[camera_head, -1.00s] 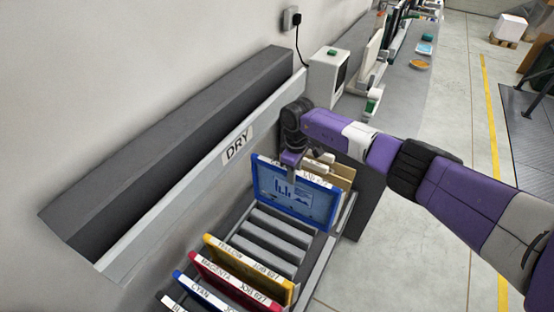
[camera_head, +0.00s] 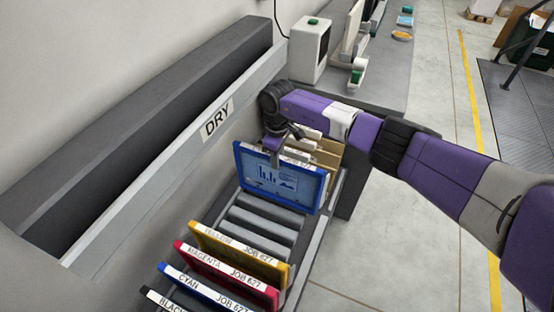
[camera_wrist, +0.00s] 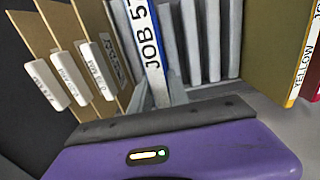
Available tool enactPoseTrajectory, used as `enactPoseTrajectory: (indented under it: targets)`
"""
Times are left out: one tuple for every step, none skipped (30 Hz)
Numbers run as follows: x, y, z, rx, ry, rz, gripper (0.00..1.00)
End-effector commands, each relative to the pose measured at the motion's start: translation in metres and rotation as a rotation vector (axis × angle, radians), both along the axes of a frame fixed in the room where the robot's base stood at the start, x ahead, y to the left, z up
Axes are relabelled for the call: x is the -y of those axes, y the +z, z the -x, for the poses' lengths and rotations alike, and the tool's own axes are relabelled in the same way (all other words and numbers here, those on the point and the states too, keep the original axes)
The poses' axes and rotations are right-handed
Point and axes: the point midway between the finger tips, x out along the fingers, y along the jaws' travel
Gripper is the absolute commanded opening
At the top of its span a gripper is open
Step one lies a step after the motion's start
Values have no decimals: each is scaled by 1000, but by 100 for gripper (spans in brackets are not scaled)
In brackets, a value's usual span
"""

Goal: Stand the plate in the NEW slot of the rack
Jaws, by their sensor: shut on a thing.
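The blue-framed plate (camera_head: 280,180) with a pale chart face stands near upright over the rack (camera_head: 331,195), just in front of the tan boards. My gripper (camera_head: 276,152) is shut on its top edge from above. In the wrist view the plate (camera_wrist: 153,55) shows edge-on, with a white strip reading "JOB 5" and the rest cut off or hidden. Bare grey slots (camera_head: 262,222) lie between it and the yellow plate. The plate's bottom edge is not clear, so I cannot tell if it is seated. No NEW label is readable.
Yellow (camera_head: 238,253), magenta (camera_head: 226,278) and cyan (camera_head: 200,290) plates stand at the near end, with a black one partly cut off. Tan boards (camera_head: 325,155) with white tabs (camera_wrist: 71,79) stand behind the held plate. The DRY trough wall (camera_head: 180,155) runs along the left.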

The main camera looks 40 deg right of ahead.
Motion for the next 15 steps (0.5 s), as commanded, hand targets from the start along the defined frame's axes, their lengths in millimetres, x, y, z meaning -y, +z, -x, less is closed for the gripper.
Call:
enactPoseTrajectory:
  targets:
    - [0, -8, 0, 1, 0, 1, 0]
    - [0, -10, 0, 1, 0, 1, 0]
    - [0, -11, 0, 0, -1, 0, 0]
    - [0, -13, 0, 1, -1, 0, 0]
    - [0, -16, -1, 1, -1, 0, 0]
    - [0, -20, 0, 0, -1, 0, 0]
    - [0, -22, 0, 0, -1, 0, 0]
    - [0, -25, 0, 0, -1, 0, 0]
    - [0, -29, -1, 0, 0, 0, 0]
    - [0, -31, -1, 1, 0, 1, 0]
    - [0, -34, -1, 1, 0, 1, 0]
    - [0, -38, -1, 1, 0, 0, 0]
    - [0, -41, -1, 0, 0, 0, 0]
    - [0, -44, -1, 0, 0, 0, 0]
    - [0, -47, 0, 0, 0, 0, 0]
